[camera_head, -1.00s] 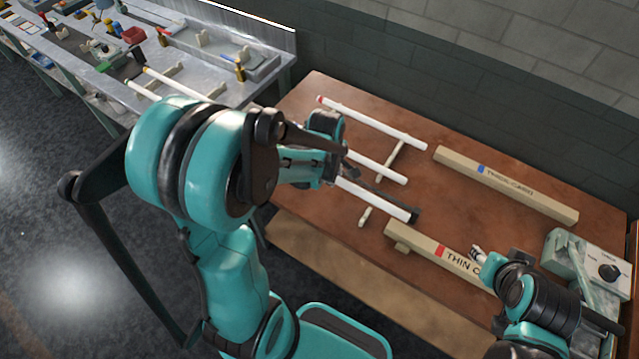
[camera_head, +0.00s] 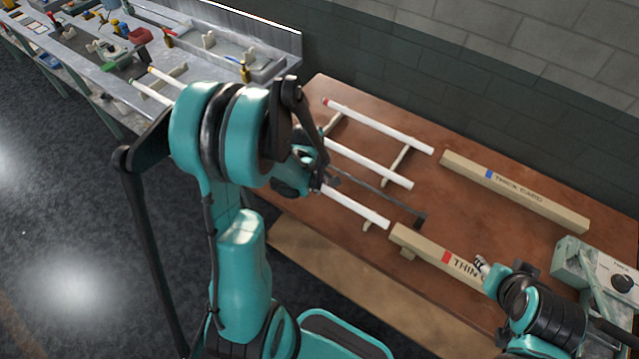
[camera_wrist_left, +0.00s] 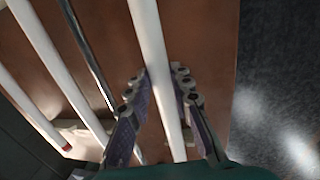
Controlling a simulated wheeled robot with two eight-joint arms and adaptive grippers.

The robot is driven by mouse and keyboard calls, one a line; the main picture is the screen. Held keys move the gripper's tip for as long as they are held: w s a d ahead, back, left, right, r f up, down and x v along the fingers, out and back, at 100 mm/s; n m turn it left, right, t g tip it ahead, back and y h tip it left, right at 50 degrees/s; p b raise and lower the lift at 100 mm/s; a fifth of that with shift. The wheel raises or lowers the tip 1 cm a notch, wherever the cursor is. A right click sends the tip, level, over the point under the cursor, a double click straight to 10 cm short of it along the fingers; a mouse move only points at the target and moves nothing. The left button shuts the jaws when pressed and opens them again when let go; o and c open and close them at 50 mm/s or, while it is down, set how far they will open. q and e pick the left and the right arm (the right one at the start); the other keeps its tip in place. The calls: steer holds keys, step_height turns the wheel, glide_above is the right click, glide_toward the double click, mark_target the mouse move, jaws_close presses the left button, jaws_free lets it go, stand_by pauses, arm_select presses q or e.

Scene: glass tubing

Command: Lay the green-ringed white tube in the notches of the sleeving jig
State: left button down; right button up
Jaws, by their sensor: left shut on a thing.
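My left gripper (camera_head: 318,184) is shut on a white tube (camera_head: 360,209) at the front left of the brown table. In the left wrist view the tube (camera_wrist_left: 152,40) runs between the two fingers (camera_wrist_left: 165,112). Its right end is plain white; its other end is hidden behind my left arm, so its ring colour does not show. I cannot tell whether it rests on the supports. A tube with a green end (camera_head: 148,93) lies on the steel bench at the left. My right gripper (camera_head: 481,265) is by the thin-card beam; its opening is unclear.
A red-ended tube (camera_head: 380,126) and another white tube (camera_head: 375,165) lie across support bars (camera_head: 397,162). A thin dark rod (camera_head: 385,199) lies beside the held tube. The thick-card beam (camera_head: 540,199), thin-card beam (camera_head: 425,245) and a control box (camera_head: 583,262) occupy the right side.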

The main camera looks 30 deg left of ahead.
arm_select(q)
steer(key=shift+f+b, duration=0.65)
steer(key=c, duration=1.3)
jaws_free()
steer(key=shift+c, duration=0.2)
steer(key=shift+r, duration=0.1)
steer(key=shift+r+p, duration=0.25)
steer(key=shift+p, duration=0.1)
steer(key=p+v, duration=0.4)
steer(key=v, duration=0.7)
steer(key=s+d+r+m+t, duration=0.4)
steer(key=s+d+r+m, duration=0.4)
steer(key=m, duration=0.9)
step_height(320, 180, up, 4)
steer(key=d, duration=0.2)
steer(key=shift+s+d+t, duration=0.35)
steer(key=shift+d+t, duration=0.05)
